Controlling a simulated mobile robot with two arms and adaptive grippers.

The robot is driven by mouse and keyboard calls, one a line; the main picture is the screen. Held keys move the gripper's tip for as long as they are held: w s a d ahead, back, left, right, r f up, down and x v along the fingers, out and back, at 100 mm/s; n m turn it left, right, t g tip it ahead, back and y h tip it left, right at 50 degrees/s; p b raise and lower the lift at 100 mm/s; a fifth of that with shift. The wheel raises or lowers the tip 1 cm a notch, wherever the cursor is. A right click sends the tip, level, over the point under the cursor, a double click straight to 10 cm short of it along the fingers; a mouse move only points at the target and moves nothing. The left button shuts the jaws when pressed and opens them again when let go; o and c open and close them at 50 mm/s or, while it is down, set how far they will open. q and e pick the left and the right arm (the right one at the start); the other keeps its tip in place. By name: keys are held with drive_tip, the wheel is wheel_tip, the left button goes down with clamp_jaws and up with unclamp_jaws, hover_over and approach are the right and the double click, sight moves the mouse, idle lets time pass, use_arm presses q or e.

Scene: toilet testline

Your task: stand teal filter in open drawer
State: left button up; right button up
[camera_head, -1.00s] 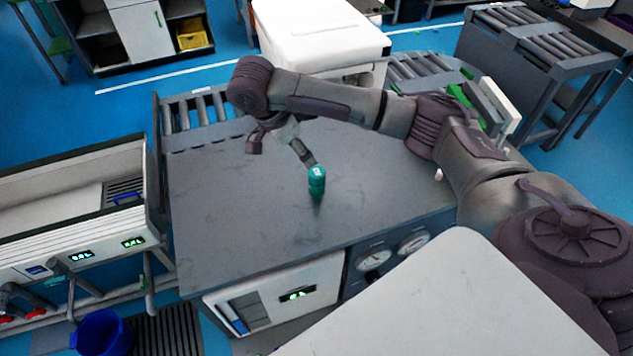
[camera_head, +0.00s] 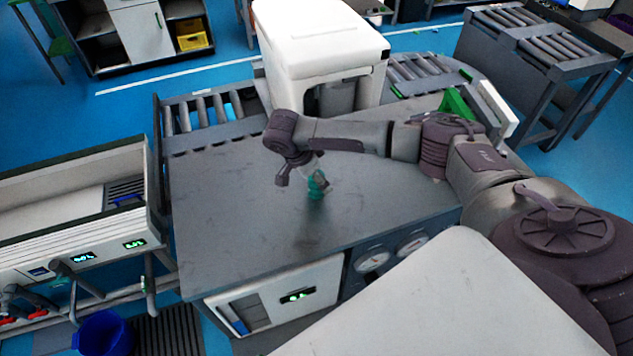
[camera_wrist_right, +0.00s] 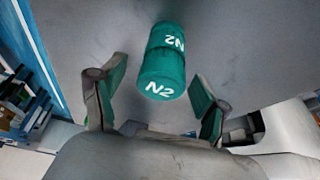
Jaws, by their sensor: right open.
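The teal filter (camera_head: 315,190) is a short cylinder on the grey bench top, partly covered by my right gripper (camera_head: 318,178) in the head view. In the right wrist view the filter (camera_wrist_right: 164,60) shows white "N2" marks. My right gripper (camera_wrist_right: 155,98) is open there, with one green-padded finger on each side of the filter's near end; I see a gap to both fingers. My left gripper is not in view. I cannot make out an open drawer for certain; a white front panel (camera_head: 272,296) with a green display is set in the bench's front.
The grey bench top (camera_head: 235,220) is largely clear around the filter. A white machine (camera_head: 320,40) stands behind it, with roller conveyors (camera_head: 210,118) beside it. A white-edged trough unit (camera_head: 75,200) is at left. A blue bucket (camera_head: 103,333) stands on the floor.

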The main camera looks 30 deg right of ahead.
drive_tip(key=c, duration=1.4)
drive_tip(key=shift+r, duration=0.15)
